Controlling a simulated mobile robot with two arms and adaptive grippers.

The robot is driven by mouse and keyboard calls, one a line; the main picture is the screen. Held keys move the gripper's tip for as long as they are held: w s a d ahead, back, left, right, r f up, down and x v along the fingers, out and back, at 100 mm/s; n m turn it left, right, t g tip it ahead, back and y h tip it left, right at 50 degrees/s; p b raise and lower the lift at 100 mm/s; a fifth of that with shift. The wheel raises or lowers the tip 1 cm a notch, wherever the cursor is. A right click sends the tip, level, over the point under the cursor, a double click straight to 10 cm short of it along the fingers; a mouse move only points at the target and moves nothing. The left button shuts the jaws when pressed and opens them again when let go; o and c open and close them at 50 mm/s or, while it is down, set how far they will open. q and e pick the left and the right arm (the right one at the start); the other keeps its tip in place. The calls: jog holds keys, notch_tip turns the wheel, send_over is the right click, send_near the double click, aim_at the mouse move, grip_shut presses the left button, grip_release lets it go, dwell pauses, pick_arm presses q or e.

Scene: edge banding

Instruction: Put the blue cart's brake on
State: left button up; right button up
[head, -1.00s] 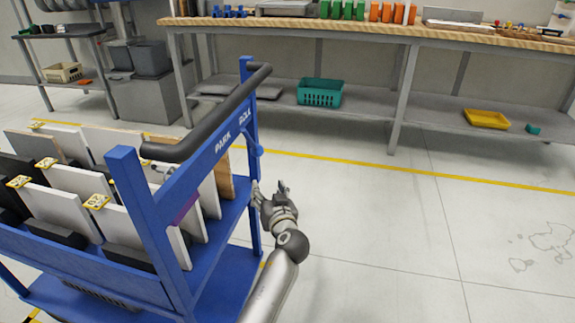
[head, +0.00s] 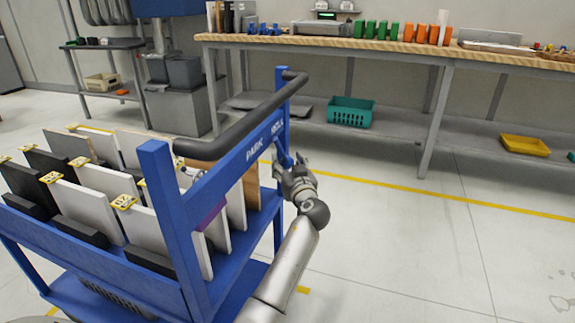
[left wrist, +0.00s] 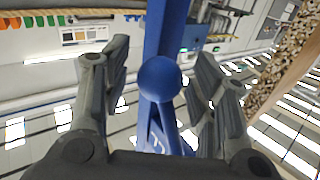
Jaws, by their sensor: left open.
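The blue cart (head: 168,225) stands at the left of the head view, with a black push handle and white PARK and ROLL labels on its top rail. A blue brake lever with a ball knob (head: 286,160) sits below the ROLL end, by the far post. The knob (left wrist: 160,79) also shows in the left wrist view. My left gripper (head: 292,170) is at the knob in the head view. In the left wrist view its open fingers (left wrist: 158,90) stand either side of the knob, with gaps visible. My right gripper is not in view.
The cart carries white, black and wooden panels (head: 85,210) in rows. A workbench (head: 330,42) runs along the back, with a teal crate (head: 350,112) and a yellow tray (head: 524,145) on its lower shelf. The floor right of the cart is clear.

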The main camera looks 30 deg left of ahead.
pick_arm(q)
jog(key=shift+w+a, duration=0.2)
jog(key=shift+a, duration=0.05)
grip_shut()
dwell(0.4)
